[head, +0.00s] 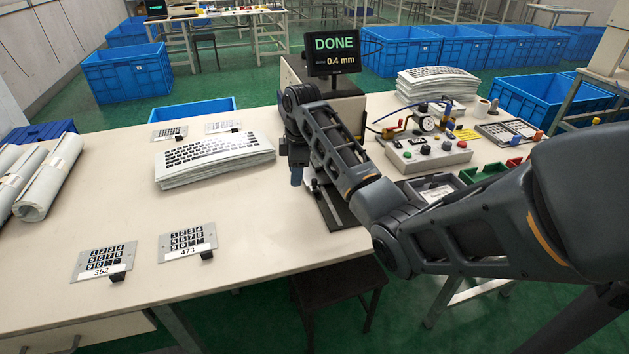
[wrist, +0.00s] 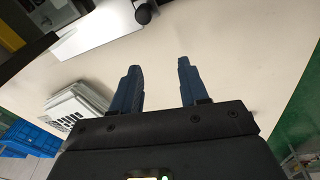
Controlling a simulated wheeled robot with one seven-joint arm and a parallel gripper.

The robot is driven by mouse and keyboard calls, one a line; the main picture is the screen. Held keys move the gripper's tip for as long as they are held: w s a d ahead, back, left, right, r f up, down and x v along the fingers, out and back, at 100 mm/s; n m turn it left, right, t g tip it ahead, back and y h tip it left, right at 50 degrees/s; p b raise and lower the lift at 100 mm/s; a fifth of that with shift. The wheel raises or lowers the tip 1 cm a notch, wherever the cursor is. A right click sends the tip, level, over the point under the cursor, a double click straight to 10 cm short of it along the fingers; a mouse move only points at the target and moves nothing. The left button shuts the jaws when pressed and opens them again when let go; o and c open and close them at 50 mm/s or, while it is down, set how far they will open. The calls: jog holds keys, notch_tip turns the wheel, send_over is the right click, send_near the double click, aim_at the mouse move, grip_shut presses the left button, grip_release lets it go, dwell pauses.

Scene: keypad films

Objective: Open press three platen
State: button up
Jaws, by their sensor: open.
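A press (head: 345,108) stands at the table's back middle, with a display (head: 332,53) on top reading DONE and 0.4 mm. No number three is legible on it. My arm covers most of its front, so I cannot tell how its platen stands. A dark base strip (head: 338,212) shows below my arm. My gripper (head: 296,176) hangs over the table left of that strip. In the wrist view my gripper (wrist: 158,68) is open, with nothing between its two blue fingers. A pale plate (wrist: 95,30) and a dark round knob (wrist: 143,14) lie beyond the fingers at upper left, apart from them.
A stack of keypad films (head: 215,160) lies left of my gripper. Keypad plates marked 352 (head: 103,262) and 473 (head: 187,242) lie nearer the front edge. A control box (head: 428,155) with buttons stands right of the press. Rolled sheets (head: 48,178) lie far left. The front middle tabletop is clear.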

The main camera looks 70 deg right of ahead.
aim_at(315, 179)
jog(key=shift+g+y, duration=0.4)
jog(key=shift+g, duration=0.5)
jog(key=s+d+r, duration=0.3)
jog(key=shift+s+d+r, duration=0.25)
jog(key=shift+s+d, duration=0.1)
jog(key=shift+d, duration=0.05)
jog(key=shift+s+a+f+p, duration=0.1)
jog(key=shift+f+p, duration=0.25)
jog(key=shift+f, duration=3.45)
grip_shut()
